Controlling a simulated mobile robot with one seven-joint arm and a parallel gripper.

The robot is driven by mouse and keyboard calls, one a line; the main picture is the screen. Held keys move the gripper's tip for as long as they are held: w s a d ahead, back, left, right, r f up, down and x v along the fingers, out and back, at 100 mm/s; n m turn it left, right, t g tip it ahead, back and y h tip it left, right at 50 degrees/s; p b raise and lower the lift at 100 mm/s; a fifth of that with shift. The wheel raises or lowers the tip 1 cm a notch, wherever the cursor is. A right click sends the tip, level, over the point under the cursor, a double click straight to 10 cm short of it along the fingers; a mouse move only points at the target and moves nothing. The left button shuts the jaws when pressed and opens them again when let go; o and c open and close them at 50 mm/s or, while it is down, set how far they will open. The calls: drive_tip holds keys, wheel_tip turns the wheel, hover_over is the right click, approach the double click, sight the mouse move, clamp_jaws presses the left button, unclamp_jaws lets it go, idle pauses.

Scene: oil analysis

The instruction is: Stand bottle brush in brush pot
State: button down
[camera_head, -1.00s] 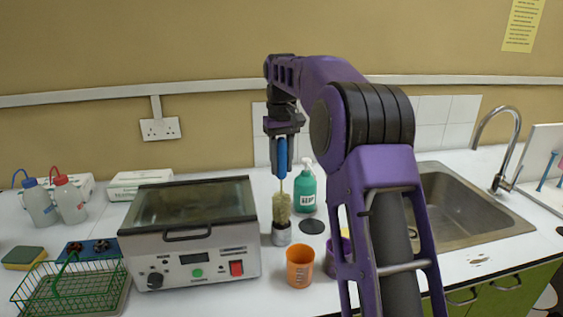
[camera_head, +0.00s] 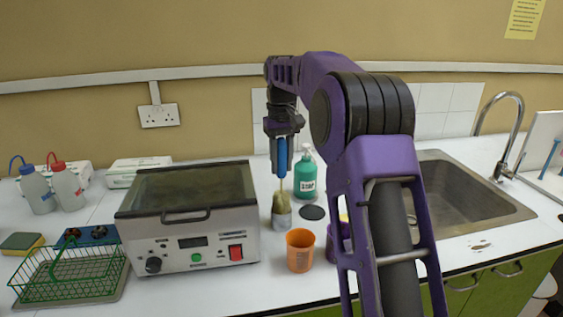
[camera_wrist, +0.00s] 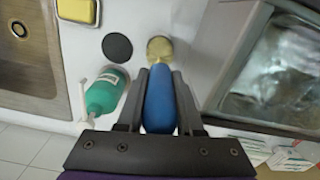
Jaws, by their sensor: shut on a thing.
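My gripper (camera_head: 282,158) is shut on the blue handle of the bottle brush (camera_head: 283,160) and holds it upright, bristles down. The handle (camera_wrist: 160,100) also shows between the fingers in the wrist view.
A steel water bath (camera_head: 190,220) stands close left of the pot. A green soap bottle (camera_head: 306,178) and a black disc (camera_head: 312,213) are behind and right. An orange beaker (camera_head: 300,250) is in front. The sink (camera_head: 460,200) lies right, and a green wire basket (camera_head: 65,275) lies left.

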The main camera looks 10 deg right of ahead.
drive_tip(key=shift+c, duration=2.4)
unclamp_jaws()
wheel_tip(320, 180, up, 18)
drive_tip(key=p, duration=0.5)
drive_tip(key=shift+f+p, duration=0.25)
drive_tip(key=shift+p, duration=0.15)
